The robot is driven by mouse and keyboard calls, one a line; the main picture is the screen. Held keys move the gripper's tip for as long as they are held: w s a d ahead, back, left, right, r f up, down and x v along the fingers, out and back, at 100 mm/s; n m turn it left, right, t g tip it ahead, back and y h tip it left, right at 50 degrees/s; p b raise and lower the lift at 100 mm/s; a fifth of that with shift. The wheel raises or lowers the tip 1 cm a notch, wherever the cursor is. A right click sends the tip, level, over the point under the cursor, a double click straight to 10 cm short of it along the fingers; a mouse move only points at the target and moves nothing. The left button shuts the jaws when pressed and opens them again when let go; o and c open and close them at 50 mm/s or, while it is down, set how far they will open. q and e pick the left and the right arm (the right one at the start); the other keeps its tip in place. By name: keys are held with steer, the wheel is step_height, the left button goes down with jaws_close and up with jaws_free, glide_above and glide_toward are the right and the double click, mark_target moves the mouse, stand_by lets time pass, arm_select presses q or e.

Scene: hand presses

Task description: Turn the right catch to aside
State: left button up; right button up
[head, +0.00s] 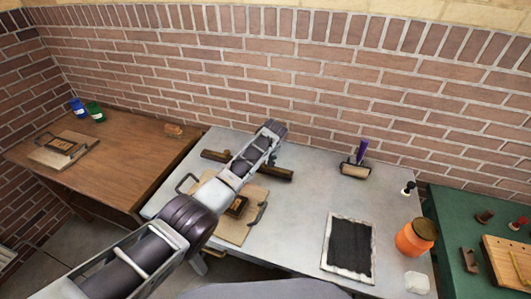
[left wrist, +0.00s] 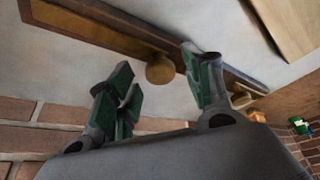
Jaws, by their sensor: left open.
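A press of pale board (head: 229,229) with black handles lies on the grey table. A dark wooden bar (head: 278,173) lies behind it, and my left arm crosses over both. My left gripper (head: 272,157) is over the bar's right part; its fingers are small and unclear in the head view. In the left wrist view the left gripper (left wrist: 163,95) is open. A round tan knob (left wrist: 160,68) shows between its fingers, beside the bar (left wrist: 110,28), with no contact visible. I cannot tell whether this knob belongs to the right catch. My right gripper is not in view.
A purple-handled roller (head: 356,165), a black inked slab (head: 349,248) and an orange jar (head: 410,241) stand on the right. A wooden table (head: 120,157) adjoins on the left. The brick wall (head: 300,75) is close behind. Grey tabletop between the bar and roller is clear.

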arm_select(q)
steer(key=shift+r, duration=0.15)
steer(key=v, duration=1.1)
steer(key=shift+r, duration=0.3)
steer(key=shift+s, duration=0.1)
steer(key=shift+s+f, duration=0.1)
stand_by(0.4)
